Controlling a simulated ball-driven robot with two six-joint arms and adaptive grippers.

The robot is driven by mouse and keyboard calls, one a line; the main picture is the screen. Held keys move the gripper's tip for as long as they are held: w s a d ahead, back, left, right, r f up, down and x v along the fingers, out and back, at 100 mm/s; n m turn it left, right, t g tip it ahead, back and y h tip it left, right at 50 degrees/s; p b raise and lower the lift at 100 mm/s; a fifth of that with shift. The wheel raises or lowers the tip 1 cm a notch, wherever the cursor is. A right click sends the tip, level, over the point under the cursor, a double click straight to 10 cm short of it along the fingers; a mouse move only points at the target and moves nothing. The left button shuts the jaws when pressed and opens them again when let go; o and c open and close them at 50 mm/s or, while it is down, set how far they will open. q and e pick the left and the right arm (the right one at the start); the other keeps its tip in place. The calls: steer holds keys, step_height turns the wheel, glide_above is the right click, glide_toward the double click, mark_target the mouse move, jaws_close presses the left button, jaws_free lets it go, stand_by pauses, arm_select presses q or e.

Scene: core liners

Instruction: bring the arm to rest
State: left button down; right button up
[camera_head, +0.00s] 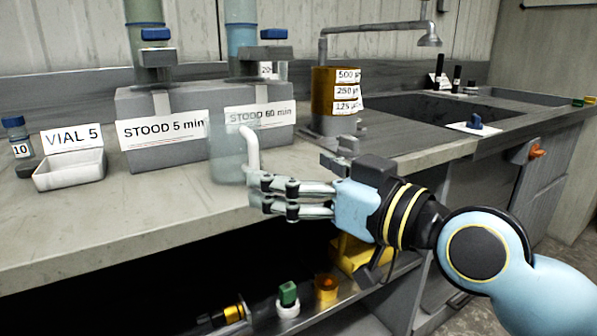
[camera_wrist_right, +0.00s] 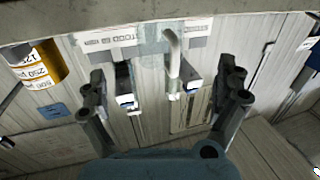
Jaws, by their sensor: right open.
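My right gripper (camera_head: 254,195) reaches in from the right over the bench's front edge. Its fingers are open, and I see nothing held between them. In the right wrist view the open fingers (camera_wrist_right: 158,98) stand apart, with a clear jug (camera_wrist_right: 151,48) and its white handle (camera_wrist_right: 173,52) beyond the tips. In the head view the see-through jug (camera_head: 226,155) stands on the bench just past the fingertips, its pale handle (camera_head: 250,150) towards the gripper. I cannot tell whether the fingertips touch it. My left gripper is not in view.
Grey blocks labelled "STOOD 5 min" (camera_head: 160,160) and "STOOD 60 min" (camera_head: 275,135) stand behind. A white "VIAL 5" tray (camera_head: 70,178) and a vial (camera_head: 17,140) are left. An orange sieve stack (camera_head: 325,92) stands by the sink (camera_head: 415,115). A lower shelf holds small parts (camera_head: 288,295).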

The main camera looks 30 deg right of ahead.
stand_by(0.3)
steer(key=s+f+g+h, duration=0.2)
steer(key=s+f+g, duration=0.45)
steer(key=f, duration=0.55)
steer(key=s+d+f+m+g+h, duration=0.1)
steer(key=s+d+f+g+h, duration=0.15)
steer(key=s+f+g, duration=0.4)
steer(key=s+d+f+m+g+h, duration=0.2)
steer(key=s+d+f, duration=0.2)
steer(key=s, duration=0.5)
steer(key=s+d+f, duration=0.1)
steer(key=s+f, duration=0.1)
steer(key=f, duration=1.1)
steer(key=s+d+f, duration=0.2)
steer(key=f, duration=1.1)
steer(key=s+f+g, duration=0.1)
steer(key=s+f, duration=1.2)
steer(key=s, duration=0.5)
steer(key=shift+d+g, duration=0.35)
steer(key=shift+g, duration=0.05)
